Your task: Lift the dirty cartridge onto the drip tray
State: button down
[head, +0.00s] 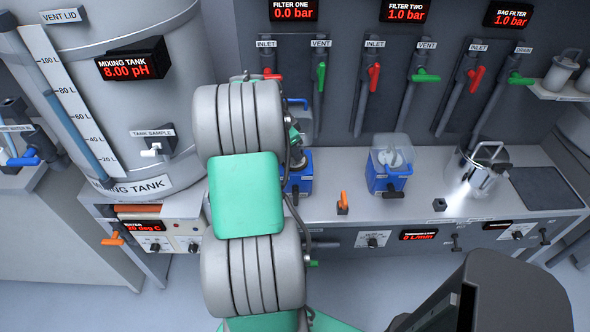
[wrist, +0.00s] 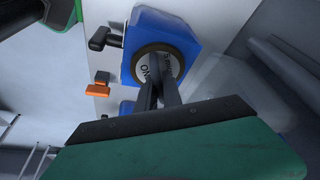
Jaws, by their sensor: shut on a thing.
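In the wrist view my gripper's (wrist: 160,85) two dark fingers are close together over the round top of a blue filter housing (wrist: 193,30). A grey lettered disc with a dark ring, which I take for the dirty cartridge (wrist: 148,68), lies at the fingertips, in the housing's mouth. The fingers are shut on it; the exact contact is partly hidden. In the head view my arm hides the gripper and most of the left blue housing (head: 304,178). A dark flat panel, apparently the drip tray (head: 548,188), lies at the bench's right end.
A second blue housing (head: 388,180) with a clear bowl and white cartridge stands right of my arm. A steel bag filter vessel (head: 480,175) stands between it and the dark panel. An orange valve (head: 343,203) is near the bench front. Pipes with red and green handles line the wall.

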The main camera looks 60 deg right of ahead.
notch_tip(320, 180, up, 12)
jog(key=p, duration=0.7)
jog(key=shift+w+f, duration=0.15)
jog(key=shift+f, duration=0.05)
dwell(1.3)
